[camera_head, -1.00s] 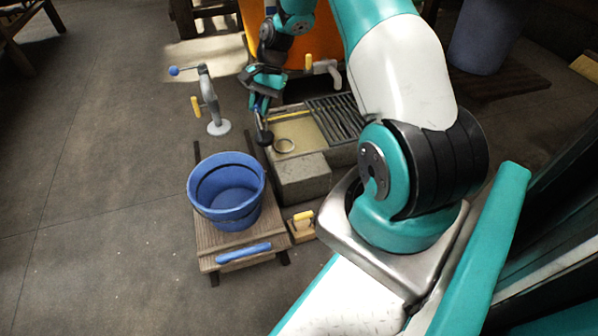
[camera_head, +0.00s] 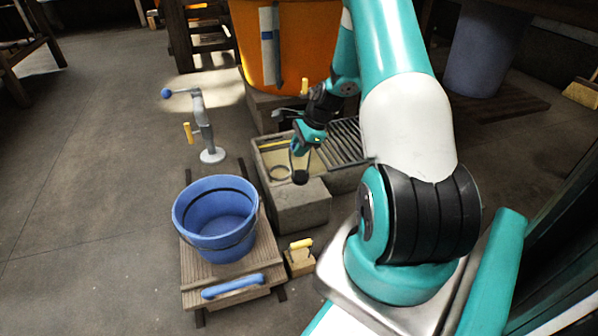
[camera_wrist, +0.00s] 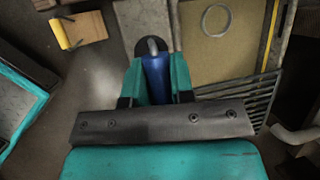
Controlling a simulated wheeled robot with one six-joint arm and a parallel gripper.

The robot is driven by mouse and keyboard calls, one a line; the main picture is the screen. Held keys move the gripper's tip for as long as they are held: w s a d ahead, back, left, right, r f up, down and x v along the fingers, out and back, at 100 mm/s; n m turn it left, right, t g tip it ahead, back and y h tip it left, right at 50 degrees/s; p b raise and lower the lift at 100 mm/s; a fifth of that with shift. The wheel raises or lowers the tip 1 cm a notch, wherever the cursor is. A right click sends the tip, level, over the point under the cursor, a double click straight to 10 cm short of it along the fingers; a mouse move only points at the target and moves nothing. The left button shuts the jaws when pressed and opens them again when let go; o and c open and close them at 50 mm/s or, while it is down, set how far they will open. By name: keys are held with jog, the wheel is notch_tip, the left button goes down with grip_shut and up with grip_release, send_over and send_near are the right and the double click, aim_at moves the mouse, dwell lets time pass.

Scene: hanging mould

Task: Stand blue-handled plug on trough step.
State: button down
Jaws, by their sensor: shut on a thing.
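The blue-handled plug (camera_wrist: 156,78) is between the teal fingers of my gripper (camera_wrist: 158,85) in the wrist view. Its round black end (camera_wrist: 149,47) points away from the gripper. In the head view my gripper (camera_head: 303,147) points down over the trough (camera_head: 262,160), with the black plug end (camera_head: 300,177) below it. The black end appears over the inner edge of the grey trough step (camera_head: 302,208), beside the basin. I cannot tell whether it touches the step. Little of the blue handle shows in the head view.
A pale ring (camera_head: 279,172) lies in the basin, with a slatted grate (camera_head: 343,143) to its right. A blue bucket (camera_head: 216,220) stands on a slatted wooden platform left of the trough. A yellow-handled block (camera_head: 299,258) sits in front. A grey tap post (camera_head: 205,130) stands behind left.

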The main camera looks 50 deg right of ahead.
jog(key=b, duration=0.3)
send_over(299, 174)
notch_tip(299, 174, down, 6)
jog(key=shift+a+r, duration=0.1)
jog(key=shift+r, duration=0.1)
jog(key=c, duration=1)
grip_release()
